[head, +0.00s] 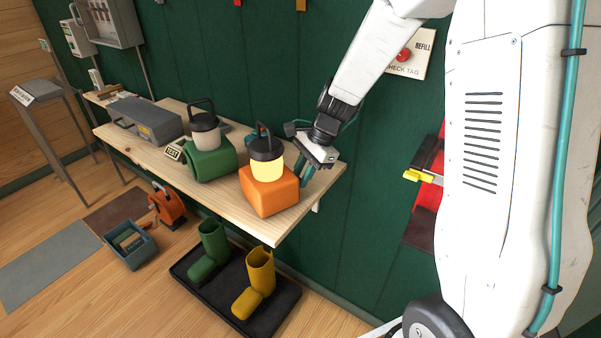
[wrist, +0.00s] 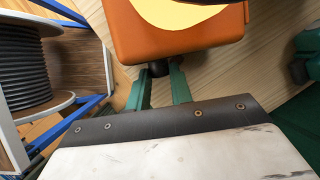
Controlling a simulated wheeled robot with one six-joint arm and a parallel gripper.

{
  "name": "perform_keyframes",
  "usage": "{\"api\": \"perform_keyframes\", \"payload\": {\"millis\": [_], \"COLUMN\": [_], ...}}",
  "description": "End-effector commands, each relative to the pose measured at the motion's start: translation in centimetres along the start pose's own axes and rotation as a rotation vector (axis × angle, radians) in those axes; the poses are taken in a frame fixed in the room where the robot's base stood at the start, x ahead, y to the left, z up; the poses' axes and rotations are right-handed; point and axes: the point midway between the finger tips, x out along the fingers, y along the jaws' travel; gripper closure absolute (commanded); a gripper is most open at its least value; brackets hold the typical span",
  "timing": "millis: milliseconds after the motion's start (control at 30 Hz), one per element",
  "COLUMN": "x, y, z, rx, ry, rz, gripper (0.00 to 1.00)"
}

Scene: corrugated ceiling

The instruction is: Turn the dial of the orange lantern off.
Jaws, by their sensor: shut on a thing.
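The orange lantern (head: 270,190) stands upright near the right end of the wooden workbench. Its globe glows pale yellow, under a black cap and handle. In the wrist view the orange base (wrist: 175,42) fills the top, with a black dial (wrist: 158,68) on the side facing me. My gripper (head: 308,168) is at the lantern's right side in the head view. In the wrist view my gripper's green fingers (wrist: 159,84) are around the dial, one on each side, shut on it. The dial is hidden in the head view.
A green lantern (head: 208,160), unlit, stands left of the orange one. A grey box (head: 143,118) and a TEST sign (head: 173,151) are farther left on the bench (head: 272,232).

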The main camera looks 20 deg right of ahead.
Motion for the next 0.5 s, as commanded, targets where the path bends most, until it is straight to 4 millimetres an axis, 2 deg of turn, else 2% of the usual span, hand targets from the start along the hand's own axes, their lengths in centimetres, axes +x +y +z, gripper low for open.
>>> {"api": "perform_keyframes", "payload": {"millis": [500], "x": [0.18], "y": [1.06], "z": [-0.15], "rx": [-0.159], "ry": [0.000], "rz": [-0.401], "gripper": [1.00]}}
